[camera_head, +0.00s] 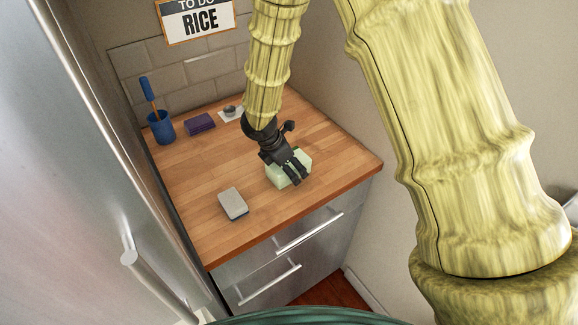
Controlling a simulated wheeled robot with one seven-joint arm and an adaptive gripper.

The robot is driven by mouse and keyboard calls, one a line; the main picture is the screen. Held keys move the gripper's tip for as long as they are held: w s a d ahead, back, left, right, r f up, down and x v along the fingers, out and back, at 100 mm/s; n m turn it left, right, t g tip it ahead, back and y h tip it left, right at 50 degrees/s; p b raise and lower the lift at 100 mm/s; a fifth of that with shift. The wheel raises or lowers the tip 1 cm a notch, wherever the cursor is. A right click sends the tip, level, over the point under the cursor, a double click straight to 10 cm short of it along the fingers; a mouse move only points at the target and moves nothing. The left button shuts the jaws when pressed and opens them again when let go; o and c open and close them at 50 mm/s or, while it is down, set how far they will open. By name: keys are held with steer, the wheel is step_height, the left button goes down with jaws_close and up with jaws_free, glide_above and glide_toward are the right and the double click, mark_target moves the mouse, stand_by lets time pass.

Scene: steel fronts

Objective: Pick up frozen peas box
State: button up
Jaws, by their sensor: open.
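A pale green box (275,176), likely the frozen peas box, lies on the wooden counter (190,200) near its right side. My gripper (296,174) is dark and points down over the box. Its fingers overlap the box in the picture and hide part of its top and front. The gripper is open. I cannot tell whether the fingers touch the box. No label on the box is readable.
A grey and blue sponge-like block (233,204) lies left of the box. A blue cup (161,128) with a wooden-handled tool, a purple box (200,123) and a small metallic item (231,111) stand at the back. A steel fridge (85,190) borders the left.

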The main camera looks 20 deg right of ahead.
steer(key=c, duration=1.3)
steer(key=shift+c, duration=0.2)
steer(key=shift+r, duration=0.15)
